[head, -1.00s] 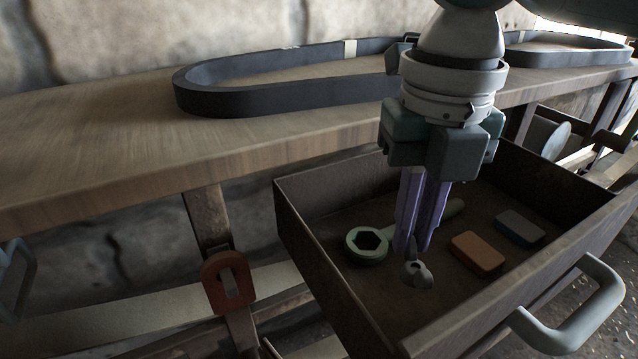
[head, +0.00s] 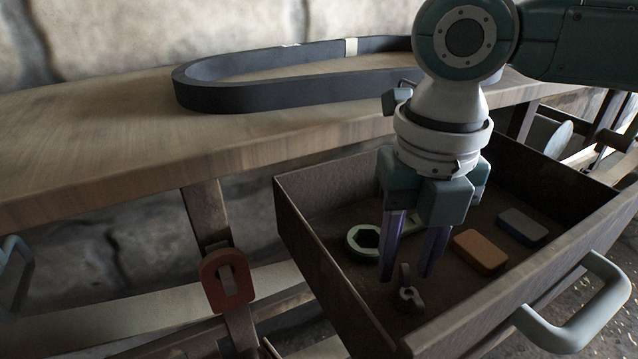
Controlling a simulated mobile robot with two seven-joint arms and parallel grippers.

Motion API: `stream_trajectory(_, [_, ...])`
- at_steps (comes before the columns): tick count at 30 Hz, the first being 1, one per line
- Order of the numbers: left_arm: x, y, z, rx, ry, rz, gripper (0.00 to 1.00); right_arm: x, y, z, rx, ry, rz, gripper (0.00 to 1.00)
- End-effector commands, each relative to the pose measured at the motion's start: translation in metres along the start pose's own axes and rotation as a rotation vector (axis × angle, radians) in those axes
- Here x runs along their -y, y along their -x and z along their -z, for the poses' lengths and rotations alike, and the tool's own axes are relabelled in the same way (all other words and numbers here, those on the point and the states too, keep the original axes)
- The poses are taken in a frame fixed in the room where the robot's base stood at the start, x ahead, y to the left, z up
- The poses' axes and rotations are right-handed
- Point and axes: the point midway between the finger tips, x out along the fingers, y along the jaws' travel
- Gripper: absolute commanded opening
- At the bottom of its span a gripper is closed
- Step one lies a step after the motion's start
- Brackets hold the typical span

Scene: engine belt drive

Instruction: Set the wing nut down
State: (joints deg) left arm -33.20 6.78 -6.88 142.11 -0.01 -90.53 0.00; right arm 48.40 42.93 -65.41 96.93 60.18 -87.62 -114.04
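The grey wing nut (head: 409,297) is in the open drawer (head: 330,285), near its front left part, and appears to rest on the drawer floor. My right gripper (head: 408,277) points down into the drawer just above and around the wing nut. Its two purple fingers are spread apart, with a clear gap between them. The wing nut's upper wing shows between the fingertips, and neither finger visibly grips it. My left gripper is not in view.
A green ring wrench (head: 362,241) lies behind the fingers. An orange block (head: 480,251) and a blue-grey block (head: 522,227) lie to the right. The drawer has a pale handle (head: 575,312) in front. A black belt (head: 260,97) lies on the wooden bench (head: 110,140).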

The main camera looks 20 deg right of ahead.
Motion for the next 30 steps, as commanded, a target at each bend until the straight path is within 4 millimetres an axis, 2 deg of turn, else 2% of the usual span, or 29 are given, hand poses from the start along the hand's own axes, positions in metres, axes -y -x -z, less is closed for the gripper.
stream_trajectory(6, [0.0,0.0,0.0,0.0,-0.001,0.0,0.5,0.0,0.001,0.0,0.001,0.0,0.0,0.4])
stream_trajectory(10, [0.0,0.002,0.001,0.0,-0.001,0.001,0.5,0.0,0.012,-0.001,0.003,-0.001,0.0,0.4])
stream_trajectory(22, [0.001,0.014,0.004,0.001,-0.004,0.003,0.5,-0.001,0.097,-0.002,0.005,0.0,-0.003,0.4])
stream_trajectory(27, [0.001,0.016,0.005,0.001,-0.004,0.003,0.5,0.0,0.118,-0.001,0.001,-0.001,-0.001,0.4])
stream_trajectory(30, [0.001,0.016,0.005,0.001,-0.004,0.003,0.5,0.0,0.123,-0.001,0.001,-0.001,-0.001,0.4])
